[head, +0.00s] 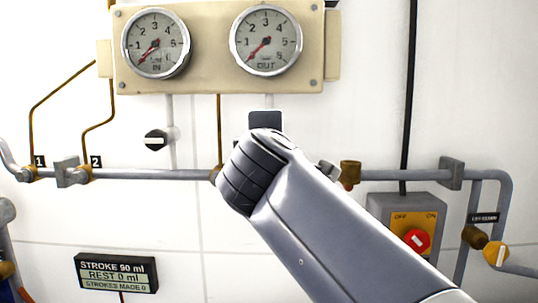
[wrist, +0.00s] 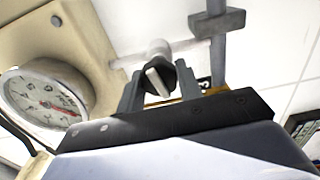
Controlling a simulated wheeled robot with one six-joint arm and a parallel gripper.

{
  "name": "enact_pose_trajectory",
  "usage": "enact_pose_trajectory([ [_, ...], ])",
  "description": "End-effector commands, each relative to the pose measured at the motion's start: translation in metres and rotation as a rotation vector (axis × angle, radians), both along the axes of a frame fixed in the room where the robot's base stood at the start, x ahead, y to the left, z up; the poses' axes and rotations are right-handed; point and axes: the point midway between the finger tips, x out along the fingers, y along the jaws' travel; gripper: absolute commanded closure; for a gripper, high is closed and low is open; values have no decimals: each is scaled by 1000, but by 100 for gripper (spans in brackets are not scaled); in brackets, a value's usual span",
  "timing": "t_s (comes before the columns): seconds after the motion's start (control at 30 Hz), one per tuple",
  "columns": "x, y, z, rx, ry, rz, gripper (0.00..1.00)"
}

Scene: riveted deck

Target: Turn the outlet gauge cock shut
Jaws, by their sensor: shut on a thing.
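The outlet gauge cock (wrist: 158,76) is a black knob with a white bar on a pale stem, seen in the wrist view. My gripper (wrist: 160,72) has one finger on each side of it and is shut on it. The white bar runs slantwise between the fingers. In the head view my gripper (head: 265,119) is below the OUT gauge (head: 266,41), and my wrist and arm hide the cock. The OUT gauge needle points to the lower left.
The IN gauge (head: 156,43) has a similar black knob (head: 155,140) below it, its white bar level. A grey pipe (head: 150,174) runs behind my arm. A switch box (head: 408,228) with a red knob is at the right. A stroke display (head: 117,272) is at lower left.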

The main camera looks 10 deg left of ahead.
Motion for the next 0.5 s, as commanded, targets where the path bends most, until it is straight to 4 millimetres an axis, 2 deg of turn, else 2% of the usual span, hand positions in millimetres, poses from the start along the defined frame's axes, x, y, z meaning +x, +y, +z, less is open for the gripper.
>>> enact_pose_trajectory([
  [0.23, 0, 0, -3, 143, 37, -1, 89],
  [0.5, 0, 0, -1, 217, 54, -1, 89],
])
